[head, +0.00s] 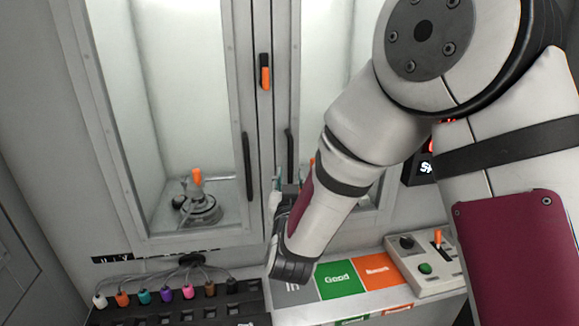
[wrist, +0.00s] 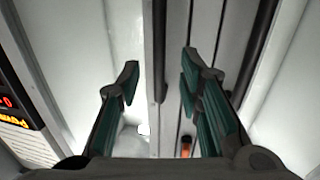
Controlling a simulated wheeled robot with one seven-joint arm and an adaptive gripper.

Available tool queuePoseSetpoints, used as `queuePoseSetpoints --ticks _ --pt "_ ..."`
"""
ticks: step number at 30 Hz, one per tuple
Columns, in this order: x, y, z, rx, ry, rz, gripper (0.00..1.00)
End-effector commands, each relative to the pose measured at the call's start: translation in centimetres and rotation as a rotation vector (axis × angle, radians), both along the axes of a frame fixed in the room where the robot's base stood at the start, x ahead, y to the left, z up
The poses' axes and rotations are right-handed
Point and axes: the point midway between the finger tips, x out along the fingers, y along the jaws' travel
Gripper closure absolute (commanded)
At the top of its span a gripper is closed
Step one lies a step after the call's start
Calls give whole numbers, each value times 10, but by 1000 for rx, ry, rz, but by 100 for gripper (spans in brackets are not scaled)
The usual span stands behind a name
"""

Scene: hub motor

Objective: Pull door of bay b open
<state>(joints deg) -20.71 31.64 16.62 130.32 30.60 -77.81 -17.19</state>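Two glass doors stand side by side in a light cabinet, and both look closed. The left door's black vertical handle (head: 247,166) is clear of my gripper. The right door's black handle (head: 290,150) is just above my gripper (head: 288,180) in the head view. In the wrist view my gripper (wrist: 158,78) is open, and the right door's handle (wrist: 160,45) shows between its fingers, apart from both. The left door's handle (wrist: 257,45) is to the right of the fingers there. I cannot read which door is bay b. My forearm hides much of the right door.
An orange-and-black latch (head: 265,72) sits on the post between the doors. A hub motor (head: 196,208) is in the left bay. Below are a cable rack (head: 180,310), a grey-green-orange mat (head: 338,280) and a control box (head: 428,264). A red-digit display (wrist: 15,105) is at wrist-view left.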

Motion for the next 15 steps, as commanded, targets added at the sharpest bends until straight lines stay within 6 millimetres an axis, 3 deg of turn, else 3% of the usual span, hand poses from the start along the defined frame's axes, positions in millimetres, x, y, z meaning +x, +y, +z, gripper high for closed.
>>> queuePoseSetpoints --ticks 6,15 --pt "41 3 0 1 -1 -2 67" --pt "68 6 0 0 0 1 67"
